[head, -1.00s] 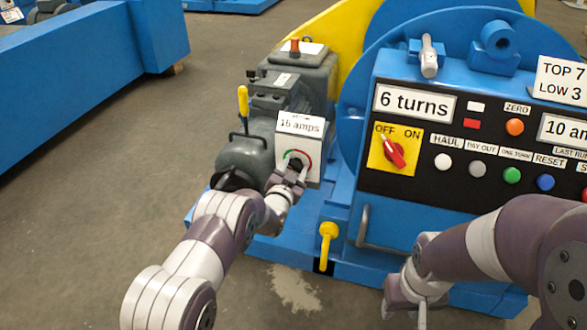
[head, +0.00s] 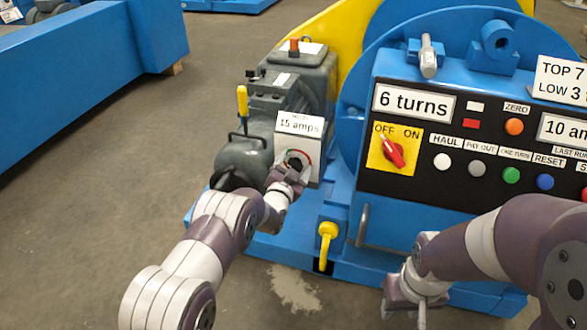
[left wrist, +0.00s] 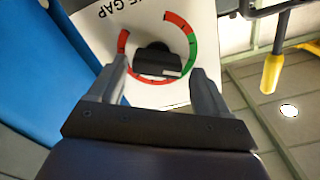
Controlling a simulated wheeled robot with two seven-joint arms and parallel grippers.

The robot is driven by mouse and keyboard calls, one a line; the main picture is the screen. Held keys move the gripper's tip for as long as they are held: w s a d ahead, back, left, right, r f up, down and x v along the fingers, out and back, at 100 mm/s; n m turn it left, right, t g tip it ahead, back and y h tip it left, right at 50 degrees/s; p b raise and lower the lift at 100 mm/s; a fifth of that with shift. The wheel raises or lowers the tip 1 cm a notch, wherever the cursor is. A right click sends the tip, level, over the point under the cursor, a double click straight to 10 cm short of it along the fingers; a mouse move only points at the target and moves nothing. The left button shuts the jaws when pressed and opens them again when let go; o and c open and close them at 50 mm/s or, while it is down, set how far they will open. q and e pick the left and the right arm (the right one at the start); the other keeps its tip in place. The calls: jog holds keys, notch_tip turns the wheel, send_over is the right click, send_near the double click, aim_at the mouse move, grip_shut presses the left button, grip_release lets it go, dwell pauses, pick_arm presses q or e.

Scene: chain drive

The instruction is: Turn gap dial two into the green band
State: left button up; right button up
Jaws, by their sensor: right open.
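The gap dial is a black knob (left wrist: 157,60) on a white plate lettered "GAP", ringed by a red and green arc. A green stretch (left wrist: 193,48) lies on the arc's right side. A pale mark sits at the knob's right end, near the lower end of that stretch. In the head view the dial (head: 296,159) sits under a "15 amps" readout, partly hidden by my left gripper. My left gripper (left wrist: 160,78) is open, with a finger on each side of the knob and visible gaps. My right gripper (head: 405,310) is open and empty, low before the blue machine.
The control panel (head: 470,180) with a red OFF/ON switch (head: 393,152) and several buttons stands right of the dial. A yellow-handled lever (head: 243,102) rises left of the dial box. A yellow hook-like handle (head: 327,240) stands below it.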

pick_arm(q)
jog(key=shift+f, duration=0.35)
jog(key=shift+s+a+r+p, duration=0.1)
jog(key=shift+s+p, duration=0.25)
jog(key=shift+s, duration=0.1)
jog(key=p+v, duration=0.4)
jog(key=v, duration=0.7)
jog(key=shift+s+p, duration=0.4)
